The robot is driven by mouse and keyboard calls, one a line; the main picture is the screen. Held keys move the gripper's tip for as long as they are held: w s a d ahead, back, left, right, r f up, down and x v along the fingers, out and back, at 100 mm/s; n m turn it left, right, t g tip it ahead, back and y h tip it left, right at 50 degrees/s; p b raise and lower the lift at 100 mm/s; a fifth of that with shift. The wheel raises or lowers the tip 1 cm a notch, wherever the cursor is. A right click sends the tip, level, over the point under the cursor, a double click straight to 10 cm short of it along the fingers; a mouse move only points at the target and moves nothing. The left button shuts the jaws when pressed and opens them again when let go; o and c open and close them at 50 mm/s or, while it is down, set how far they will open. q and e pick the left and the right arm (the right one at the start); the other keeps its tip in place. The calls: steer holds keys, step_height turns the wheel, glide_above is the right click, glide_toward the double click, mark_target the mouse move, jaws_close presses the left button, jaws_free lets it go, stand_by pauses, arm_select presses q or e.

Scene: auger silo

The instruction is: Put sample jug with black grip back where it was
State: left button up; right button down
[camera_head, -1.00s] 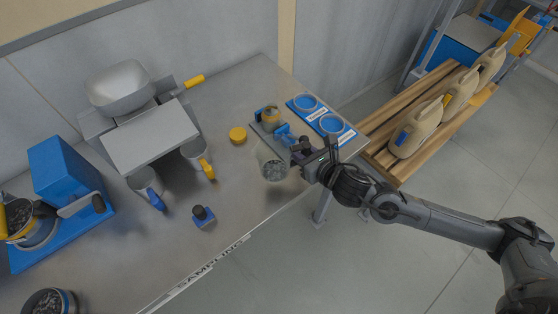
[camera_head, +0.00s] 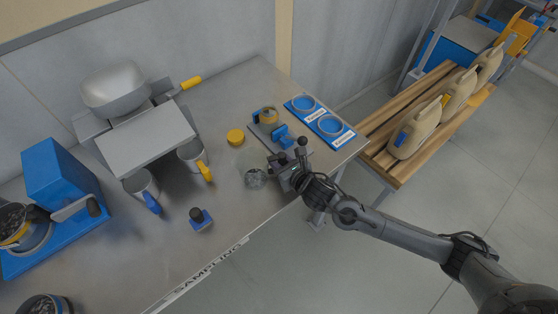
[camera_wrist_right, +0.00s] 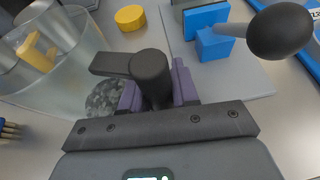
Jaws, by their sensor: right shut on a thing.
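The sample jug (camera_head: 255,179) is clear, with grey granules in its bottom, and is over the steel table (camera_head: 232,222) near its front edge. In the right wrist view the clear jug (camera_wrist_right: 75,75) fills the upper left. Its black grip (camera_wrist_right: 150,72) is between the fingers of my right gripper (camera_wrist_right: 158,92), which is shut on it. In the head view my right gripper (camera_head: 279,168) is just right of the jug. I cannot tell whether the jug's base touches the table. My left gripper is not in view.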

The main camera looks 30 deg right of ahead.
steer(key=shift+d, duration=0.1)
steer(key=shift+f, duration=0.15)
steer(key=c, duration=0.8)
jaws_free()
steer(key=shift+c, duration=0.2)
